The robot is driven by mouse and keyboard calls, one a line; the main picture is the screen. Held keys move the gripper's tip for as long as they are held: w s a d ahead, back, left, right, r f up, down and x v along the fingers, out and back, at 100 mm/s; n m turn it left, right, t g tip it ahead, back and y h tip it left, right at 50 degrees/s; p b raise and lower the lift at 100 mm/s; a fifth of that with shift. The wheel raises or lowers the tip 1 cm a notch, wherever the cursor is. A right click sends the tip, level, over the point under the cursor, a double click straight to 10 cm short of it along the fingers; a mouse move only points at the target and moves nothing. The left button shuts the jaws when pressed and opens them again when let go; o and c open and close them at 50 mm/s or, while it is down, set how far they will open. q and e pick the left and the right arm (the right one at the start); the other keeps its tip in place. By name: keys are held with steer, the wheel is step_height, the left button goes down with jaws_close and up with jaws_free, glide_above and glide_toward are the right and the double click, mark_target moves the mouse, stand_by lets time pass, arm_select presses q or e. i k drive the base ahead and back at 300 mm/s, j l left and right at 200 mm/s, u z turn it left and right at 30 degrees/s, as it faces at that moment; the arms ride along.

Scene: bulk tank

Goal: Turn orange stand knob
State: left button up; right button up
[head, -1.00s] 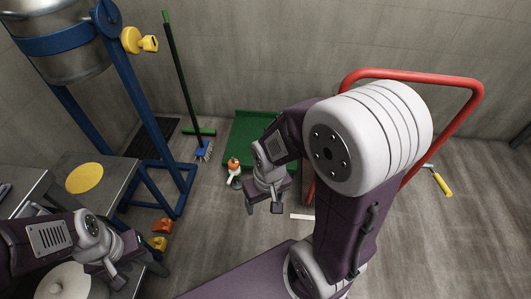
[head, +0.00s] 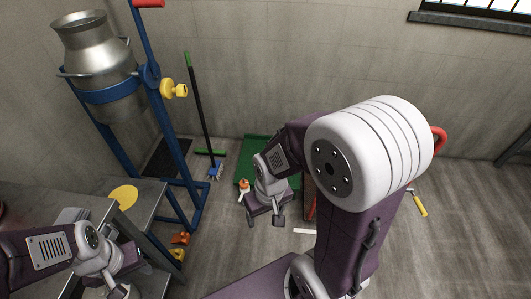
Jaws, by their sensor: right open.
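A blue metal stand (head: 146,73) at the upper left carries a knob (head: 174,89) on its right upright. The knob looks yellow rather than orange. Neither gripper touches it. My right gripper (head: 265,221) hangs open and empty over the floor, in front of the green dustpan and below and right of the knob. My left gripper (head: 130,280) is low at the left, near the steel table and well below the knob. Its fingers are partly cut off by the bottom edge, so its opening is unclear.
A metal can (head: 97,50) sits in the stand's ring. A steel table (head: 150,195) with a yellow disc (head: 124,196) is at the left.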

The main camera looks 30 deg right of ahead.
mark_target(242, 186)
steer(key=i+l+u, duration=0.15)
steer(key=l, duration=0.25)
steer(key=i+l+u, duration=0.35)
steer(key=i+l, duration=0.3)
steer(key=i, duration=0.15)
